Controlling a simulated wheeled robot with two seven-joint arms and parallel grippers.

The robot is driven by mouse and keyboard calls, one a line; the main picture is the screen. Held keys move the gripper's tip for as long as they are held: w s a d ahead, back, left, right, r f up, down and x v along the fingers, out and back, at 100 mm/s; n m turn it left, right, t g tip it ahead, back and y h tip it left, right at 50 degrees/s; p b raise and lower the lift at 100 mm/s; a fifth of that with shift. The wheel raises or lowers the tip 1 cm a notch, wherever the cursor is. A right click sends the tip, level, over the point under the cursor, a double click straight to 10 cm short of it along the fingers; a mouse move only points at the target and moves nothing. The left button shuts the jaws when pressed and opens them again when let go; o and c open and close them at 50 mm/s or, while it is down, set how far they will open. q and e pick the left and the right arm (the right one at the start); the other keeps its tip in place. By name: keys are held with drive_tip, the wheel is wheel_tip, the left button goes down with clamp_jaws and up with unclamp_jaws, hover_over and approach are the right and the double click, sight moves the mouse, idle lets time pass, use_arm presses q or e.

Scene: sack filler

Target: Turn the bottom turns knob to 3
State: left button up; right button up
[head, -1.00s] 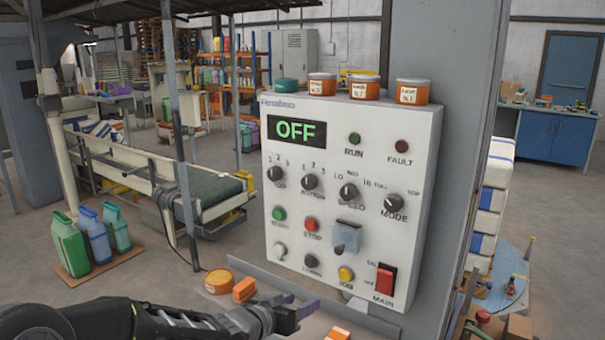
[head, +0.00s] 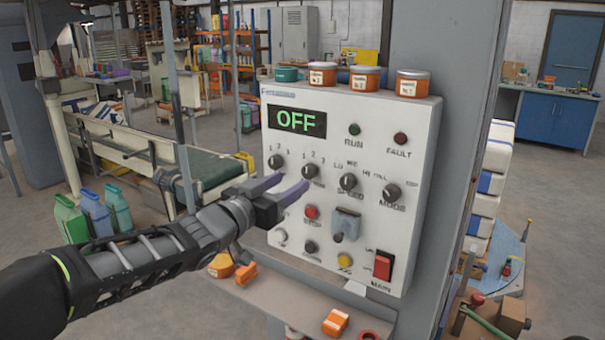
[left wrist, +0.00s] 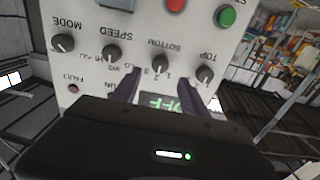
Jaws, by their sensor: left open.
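The bottom turns knob (head: 310,171) is a small dark knob, second from the left in the knob row of the white control panel (head: 350,120). It carries the marks 1, 2 and 3; its exact pointing is too small to tell. In the upside-down left wrist view the knob (left wrist: 160,64) appears between the fingertips, under the word BOTTOM. My left gripper (head: 295,181) is open and empty, its two purple-grey fingers pointing at the panel just below and left of the knob. Whether they touch anything cannot be told. My right gripper is not in view.
The top knob (head: 276,161) sits left, the speed knob (head: 348,182) and mode knob (head: 391,192) right. The display (head: 297,122) reads OFF. A red main switch (head: 383,265) is at lower right. A ledge (head: 290,300) with orange items runs below. Jars stand on top.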

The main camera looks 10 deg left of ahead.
sight(307, 172)
use_arm(q)
drive_tip(key=p+x, duration=0.1)
drive_tip(key=x, duration=0.5)
drive_tip(key=shift+w, duration=0.1)
clamp_jaws()
idle(0.4)
